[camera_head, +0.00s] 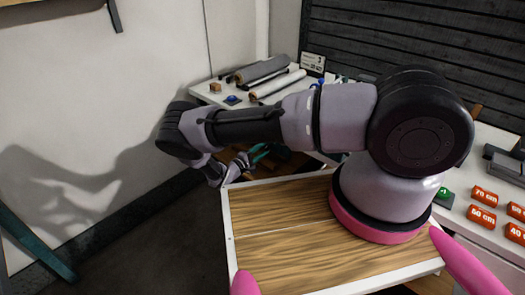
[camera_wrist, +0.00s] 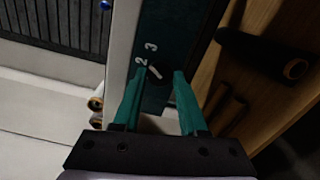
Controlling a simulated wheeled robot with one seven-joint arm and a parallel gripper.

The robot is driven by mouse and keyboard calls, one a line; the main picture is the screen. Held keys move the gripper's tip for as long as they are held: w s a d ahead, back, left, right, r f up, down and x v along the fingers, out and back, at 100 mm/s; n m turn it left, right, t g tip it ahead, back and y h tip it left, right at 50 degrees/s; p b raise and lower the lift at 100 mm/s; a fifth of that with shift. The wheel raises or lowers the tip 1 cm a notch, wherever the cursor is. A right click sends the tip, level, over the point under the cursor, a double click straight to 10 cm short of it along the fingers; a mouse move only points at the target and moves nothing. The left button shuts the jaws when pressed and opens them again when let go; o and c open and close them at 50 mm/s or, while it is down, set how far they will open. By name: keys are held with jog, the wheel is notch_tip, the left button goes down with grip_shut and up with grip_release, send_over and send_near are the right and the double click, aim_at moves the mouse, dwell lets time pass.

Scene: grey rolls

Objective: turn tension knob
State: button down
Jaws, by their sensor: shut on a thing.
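The tension knob (camera_wrist: 155,73) shows in the wrist view as a small dark dial with a light pointer mark. It sits on a dark teal panel (camera_wrist: 165,25) with the numbers 2 and 3 beside it. My gripper (camera_wrist: 160,76) has its two teal fingers on either side of the knob, shut on it. In the head view my gripper (camera_head: 262,152) reaches down beside the white bench, beyond the wooden tray; the knob is hidden there.
A wood-topped tray (camera_head: 275,235) lies below my arm. Grey and white rolls (camera_head: 262,70) lie on the white bench. Orange length buttons (camera_head: 482,216) are at right.

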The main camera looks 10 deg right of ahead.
jog(key=shift+m, duration=1.1)
jog(key=shift+c, duration=2.3)
grip_release()
jog(key=v, duration=1.1)
jog(key=shift+w, duration=0.1)
